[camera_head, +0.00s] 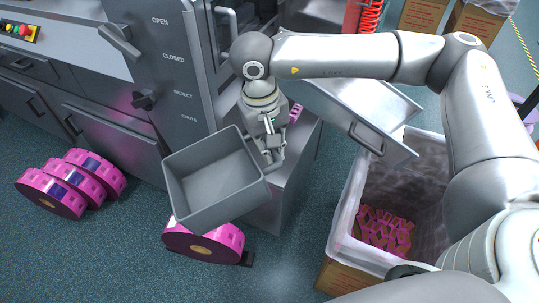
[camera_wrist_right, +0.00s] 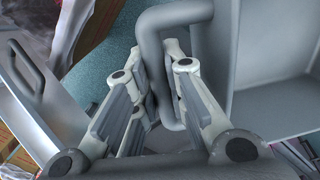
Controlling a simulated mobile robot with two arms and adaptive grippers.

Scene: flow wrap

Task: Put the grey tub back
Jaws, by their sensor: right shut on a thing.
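The grey tub (camera_head: 212,178) is an open, empty-looking rectangular bin in the middle of the head view, tilted so its inside faces the camera. My right gripper (camera_head: 271,150) is at its right side, shut on the tub's bar handle (camera_wrist_right: 150,45). In the right wrist view the gripper's fingers (camera_wrist_right: 172,80) are around this handle, and the tub's wall (camera_wrist_right: 265,108) fills the right side. The tub appears held in the air in front of the grey machine. Its underside is hidden. My left gripper is not in view.
A pink film roll (camera_head: 203,243) lies below the tub. More pink rolls (camera_head: 70,182) lean together at left. A sloping metal chute (camera_head: 365,112) ends by a lined carton (camera_head: 345,225) holding pink packs (camera_head: 384,232). The machine's front (camera_head: 180,60) stands behind. Floor at bottom centre is clear.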

